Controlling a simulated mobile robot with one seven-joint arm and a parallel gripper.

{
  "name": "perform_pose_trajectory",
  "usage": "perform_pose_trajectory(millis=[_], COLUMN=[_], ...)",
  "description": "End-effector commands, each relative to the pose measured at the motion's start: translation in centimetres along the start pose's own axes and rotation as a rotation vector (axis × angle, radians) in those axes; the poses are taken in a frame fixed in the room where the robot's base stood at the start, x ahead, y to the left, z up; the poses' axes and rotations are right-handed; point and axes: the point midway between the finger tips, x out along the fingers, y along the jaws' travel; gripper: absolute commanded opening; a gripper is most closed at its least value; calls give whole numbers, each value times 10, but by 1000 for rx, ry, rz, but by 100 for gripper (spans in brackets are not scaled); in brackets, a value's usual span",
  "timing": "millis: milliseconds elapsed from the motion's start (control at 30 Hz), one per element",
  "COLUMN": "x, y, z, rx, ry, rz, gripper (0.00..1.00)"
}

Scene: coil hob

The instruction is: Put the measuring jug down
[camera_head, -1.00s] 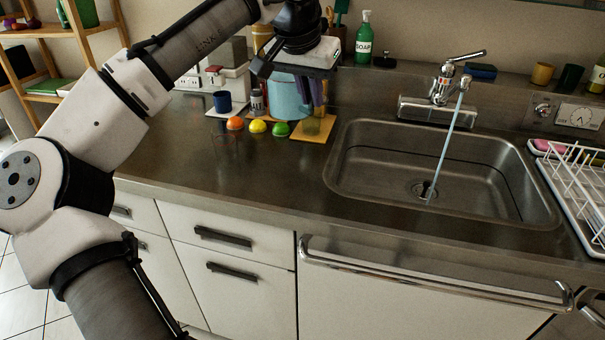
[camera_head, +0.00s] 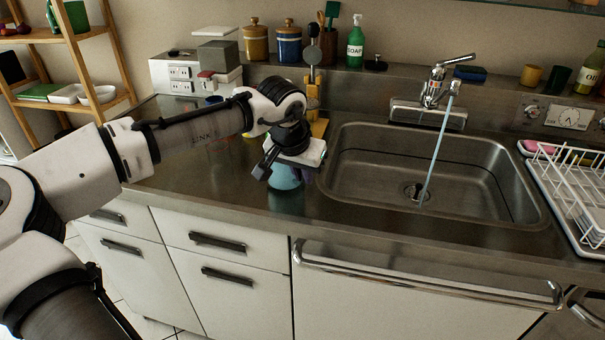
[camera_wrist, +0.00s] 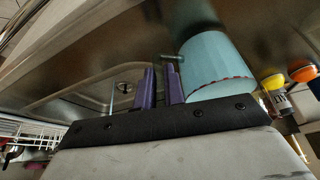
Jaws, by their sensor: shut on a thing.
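The light blue measuring jug (camera_head: 285,178) is low over the counter near its front edge, left of the sink, mostly covered by my gripper (camera_head: 299,182) in the head view. In the wrist view the jug (camera_wrist: 215,67) stands beside the purple fingers of my gripper (camera_wrist: 162,76), with a red dashed line along its rim. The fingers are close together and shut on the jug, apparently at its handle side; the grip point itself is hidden. A dark shadow lies by the jug's base. I cannot tell whether the base touches the counter (camera_head: 235,185).
The sink (camera_head: 430,175) with running tap (camera_head: 434,90) lies right of the jug. A dish rack (camera_head: 575,185) is farther right. The counter's front edge is close.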

Motion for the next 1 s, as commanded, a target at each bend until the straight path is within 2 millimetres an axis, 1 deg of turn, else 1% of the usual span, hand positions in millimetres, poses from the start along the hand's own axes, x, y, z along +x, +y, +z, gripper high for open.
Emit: perform_pose_trajectory(millis=[100,467,500,633,900,1000], x=[4,8,8,8,8,4], y=[0,0,0,0,0,-1], z=[1,3,4,4,3,2], rx=[2,1,0,0,0,0], ry=[5,5,1,0,1,1], rz=[-2,0,0,-1,-1,-2], gripper=[0,0,14,32,32,32])
